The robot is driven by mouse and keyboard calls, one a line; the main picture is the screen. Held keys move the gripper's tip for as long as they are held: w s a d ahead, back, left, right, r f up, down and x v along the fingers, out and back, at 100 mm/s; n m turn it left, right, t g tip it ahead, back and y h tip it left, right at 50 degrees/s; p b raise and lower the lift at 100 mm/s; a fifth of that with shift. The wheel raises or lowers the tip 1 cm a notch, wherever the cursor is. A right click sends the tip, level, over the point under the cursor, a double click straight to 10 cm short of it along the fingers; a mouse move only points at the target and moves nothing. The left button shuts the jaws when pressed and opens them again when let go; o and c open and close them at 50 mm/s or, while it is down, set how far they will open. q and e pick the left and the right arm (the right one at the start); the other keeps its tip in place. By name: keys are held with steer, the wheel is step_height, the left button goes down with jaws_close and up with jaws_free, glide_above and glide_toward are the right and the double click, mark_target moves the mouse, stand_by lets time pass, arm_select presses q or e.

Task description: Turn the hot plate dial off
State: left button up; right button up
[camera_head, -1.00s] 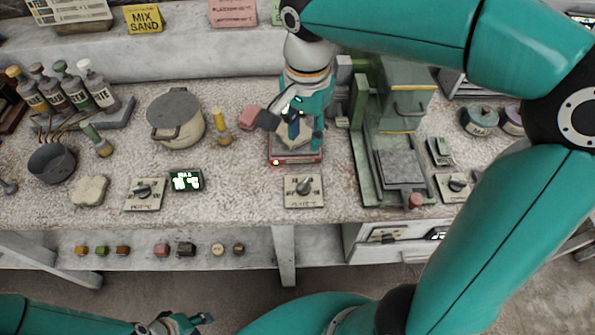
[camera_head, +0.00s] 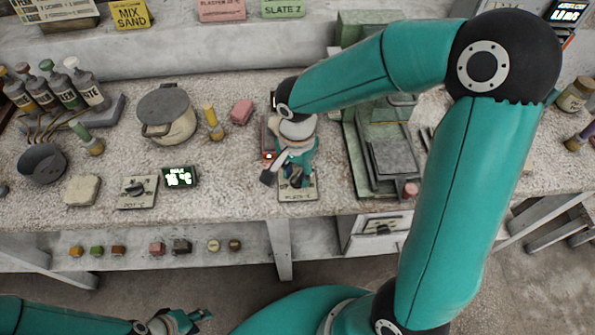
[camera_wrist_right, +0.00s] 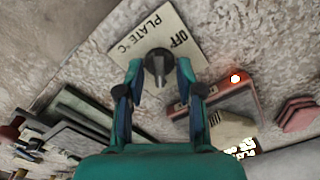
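The hot plate dial, a dark round knob (camera_wrist_right: 158,66), sits on a pale panel (camera_wrist_right: 178,35) marked PLATE °C and OFF in the right wrist view. My right gripper (camera_wrist_right: 159,72) is open, with one finger on each side of the knob and a small gap visible. In the head view my right gripper (camera_head: 293,176) hides most of the dial and part of its panel (camera_head: 299,196). The hot plate (camera_head: 269,135) is behind it, and its red light (camera_wrist_right: 235,78) glows. My left gripper (camera_head: 185,322) hangs low in front of the bench; its opening is unclear.
Left of the panel are a lit display (camera_head: 180,177) and another dial panel (camera_head: 136,192). A lidded pot (camera_head: 167,115), yellow-topped bottle (camera_head: 213,124) and pink block (camera_head: 242,110) stand behind. A green press (camera_head: 378,150) stands close on the right.

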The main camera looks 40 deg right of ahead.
steer(key=shift+f, duration=0.1)
jaws_close()
